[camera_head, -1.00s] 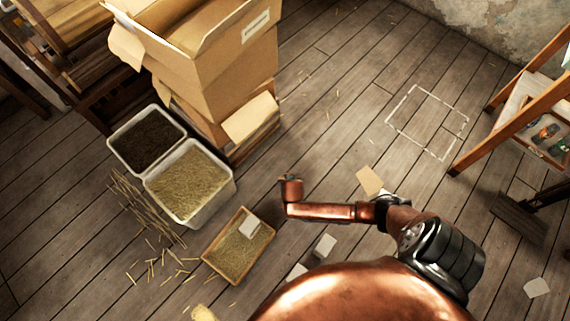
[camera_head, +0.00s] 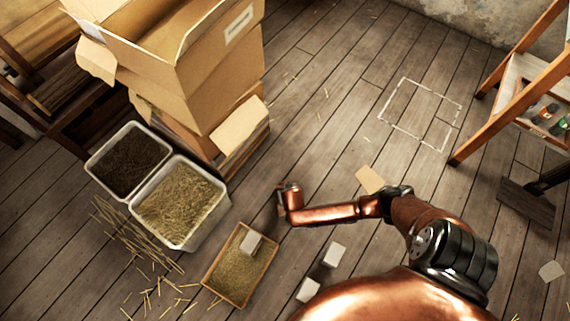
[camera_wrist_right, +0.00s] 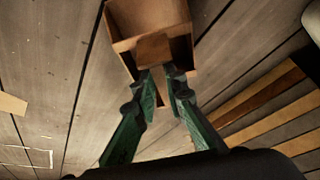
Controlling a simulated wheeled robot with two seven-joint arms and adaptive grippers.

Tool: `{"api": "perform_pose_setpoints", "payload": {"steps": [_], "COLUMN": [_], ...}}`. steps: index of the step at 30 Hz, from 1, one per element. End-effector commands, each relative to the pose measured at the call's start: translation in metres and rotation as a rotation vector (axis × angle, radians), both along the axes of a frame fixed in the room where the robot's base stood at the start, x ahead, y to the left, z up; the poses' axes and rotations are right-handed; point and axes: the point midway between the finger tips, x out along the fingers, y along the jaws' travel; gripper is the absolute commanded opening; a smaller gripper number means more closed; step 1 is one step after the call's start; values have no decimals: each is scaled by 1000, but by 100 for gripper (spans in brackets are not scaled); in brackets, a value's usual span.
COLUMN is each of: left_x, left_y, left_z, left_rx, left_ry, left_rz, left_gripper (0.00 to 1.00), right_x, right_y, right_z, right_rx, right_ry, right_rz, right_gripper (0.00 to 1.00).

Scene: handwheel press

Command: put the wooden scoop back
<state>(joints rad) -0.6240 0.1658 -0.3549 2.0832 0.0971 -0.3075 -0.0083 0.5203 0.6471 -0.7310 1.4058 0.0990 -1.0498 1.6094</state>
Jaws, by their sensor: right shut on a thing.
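In the right wrist view, my right gripper (camera_wrist_right: 165,85) has its green fingers closed on a small brown wooden block. This block looks like the handle end of the wooden scoop (camera_wrist_right: 152,18), an open, box-shaped wooden piece just beyond the fingertips. In the head view, my copper right arm reaches in from the lower right. Its far end is over bare floor, right of the grain tray; the fingers and scoop cannot be made out there. My left gripper is not in view.
A shallow wooden tray of grain (camera_head: 220,251) stands on the floor with a pale block in it. Behind it are a two-part white bin (camera_head: 226,204) and stacked cardboard boxes (camera_head: 205,85). Pale blocks (camera_head: 334,254) lie nearby. A white floor outline (camera_head: 390,98) surrounds clear floor.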

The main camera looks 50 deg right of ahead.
Motion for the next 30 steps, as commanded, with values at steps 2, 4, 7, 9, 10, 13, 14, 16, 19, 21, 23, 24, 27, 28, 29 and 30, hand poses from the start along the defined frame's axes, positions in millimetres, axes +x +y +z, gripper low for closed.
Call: {"api": "perform_pose_setpoints", "payload": {"steps": [2,4,7,9,10,13,14,16,19,21,23,24,27,28,29,30], "left_x": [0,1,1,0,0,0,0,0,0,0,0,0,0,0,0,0], "left_y": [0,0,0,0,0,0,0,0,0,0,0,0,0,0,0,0], "left_z": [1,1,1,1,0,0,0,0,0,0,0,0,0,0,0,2], "left_rx": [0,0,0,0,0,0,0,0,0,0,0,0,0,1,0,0], "left_ry": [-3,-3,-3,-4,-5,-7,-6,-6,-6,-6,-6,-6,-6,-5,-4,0], "left_rz": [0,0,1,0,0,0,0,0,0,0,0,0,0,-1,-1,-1], "left_gripper": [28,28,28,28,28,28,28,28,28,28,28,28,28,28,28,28], "right_x": [1,1,1,1,1,1,1,1,1,1,1,1,1,1,1,1], "right_y": [0,0,0,0,0,0,0,0,0,0,0,0,0,0,0,1], "right_z": [2,2,2,0,-1,-2,-2,-2,-2,-2,-2,-2,-1,0,2,4], "right_rx": [0,-1,0,-1,-1,-1,-1,0,0,0,0,0,-1,-1,-1,0], "right_ry": [-3,-3,-3,-2,-2,-1,-1,-1,-1,-1,-1,-1,-2,-2,-3,-3], "right_rz": [1,1,1,0,0,1,1,1,0,0,0,0,1,1,2,1], "right_gripper": [0,0,0,0,0,15,17,22,29,29,29,29,29,29,29,29]}}
